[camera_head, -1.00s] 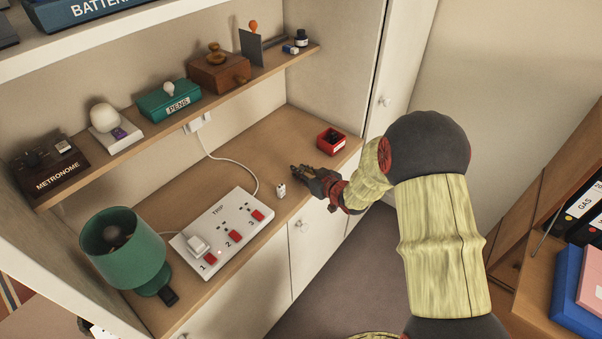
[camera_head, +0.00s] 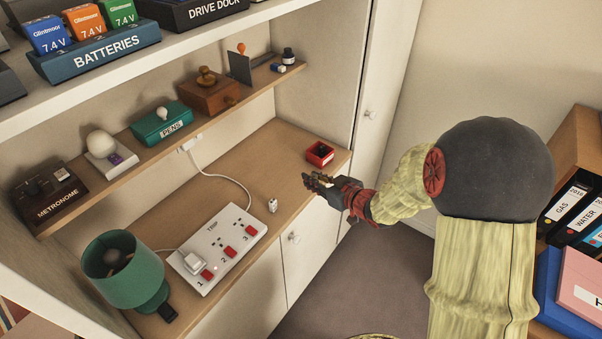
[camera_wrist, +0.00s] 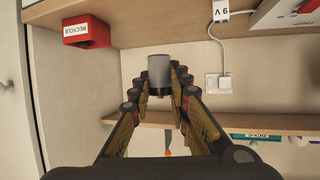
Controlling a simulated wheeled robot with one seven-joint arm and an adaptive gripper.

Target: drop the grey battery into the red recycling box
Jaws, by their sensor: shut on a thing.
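The grey battery (camera_wrist: 159,72) is a small cylinder held upright in the picture between my fingertips in the wrist view. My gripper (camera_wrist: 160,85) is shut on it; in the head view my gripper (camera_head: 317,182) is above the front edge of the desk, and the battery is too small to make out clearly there. The red recycling box (camera_head: 320,153) stands on the desk's right end, just beyond my fingertips. It also shows in the wrist view (camera_wrist: 88,32), up and left of the battery and apart from it, with its label upside down. Its inside looks dark.
A small white block marked 9 V (camera_head: 273,204) stands on the desk left of my gripper. A power strip (camera_head: 217,247) and green lamp (camera_head: 123,268) are farther left. A shelf (camera_head: 152,151) with several items runs above the desk. The desk around the box is clear.

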